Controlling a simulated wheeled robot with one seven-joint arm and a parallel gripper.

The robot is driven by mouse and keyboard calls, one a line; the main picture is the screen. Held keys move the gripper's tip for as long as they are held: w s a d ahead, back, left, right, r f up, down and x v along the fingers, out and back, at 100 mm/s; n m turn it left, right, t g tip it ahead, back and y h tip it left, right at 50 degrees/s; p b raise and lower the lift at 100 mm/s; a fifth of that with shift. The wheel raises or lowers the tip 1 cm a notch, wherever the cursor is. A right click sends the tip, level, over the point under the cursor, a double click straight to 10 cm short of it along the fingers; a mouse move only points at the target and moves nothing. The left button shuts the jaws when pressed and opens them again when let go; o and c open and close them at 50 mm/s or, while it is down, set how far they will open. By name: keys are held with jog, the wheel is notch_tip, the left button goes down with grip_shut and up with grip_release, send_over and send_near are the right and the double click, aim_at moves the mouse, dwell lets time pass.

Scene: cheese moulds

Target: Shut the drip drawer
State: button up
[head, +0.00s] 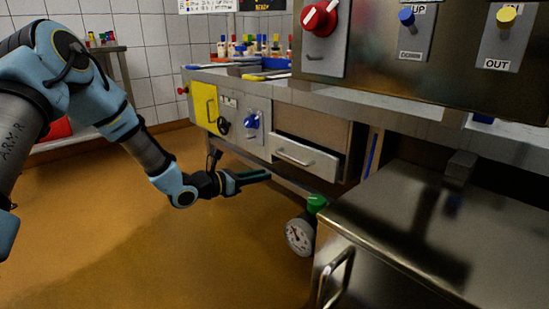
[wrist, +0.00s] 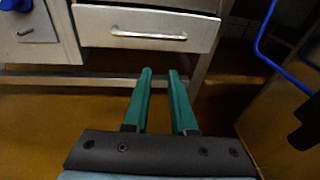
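The drip drawer (head: 305,158) is a grey metal drawer with a bar handle, under the steel counter. It stands out from its cabinet, with a gap showing above its front. In the wrist view the drawer front (wrist: 147,30) and its handle lie ahead of the fingers, near the top of the picture. My gripper (head: 266,175) is in front of and a little below the drawer, apart from it. In the wrist view its two green fingers (wrist: 160,72) are a little apart with nothing between them.
A pressure gauge with a green top (head: 300,235) stands low to the right of my gripper. A steel cabinet (head: 420,215) fills the right front. A panel with a blue knob (head: 251,121) is left of the drawer. The brown floor (head: 130,230) is clear at left.

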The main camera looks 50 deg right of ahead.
jog(key=s+a+f+m+y+b, duration=0.1)
jog(key=s+a+f+y, duration=0.25)
jog(key=f, duration=0.45)
jog(key=s+a+f+m+y+b, duration=0.1)
jog(key=s+a+f+m+y, duration=0.15)
jog(key=f+y, duration=0.45)
jog(key=w+a+f+m+t+y+b, duration=0.1)
jog(key=w+a+f+t+y+b, duration=0.1)
jog(key=w+a+f+t, duration=0.45)
jog(key=w+d+r+m+t+b, duration=0.1)
jog(key=w+d+t+b, duration=0.15)
jog(key=w, duration=0.35)
jog(key=m+h+b, duration=0.3)
jog(key=m+h, duration=0.3)
jog(key=h, duration=1)
send_near(290, 158)
jog(key=shift+y, duration=0.25)
jog(key=b+x, duration=0.3)
jog(key=x, duration=0.7)
jog(key=shift+w+d, duration=0.25)
jog(key=shift+w, duration=0.05)
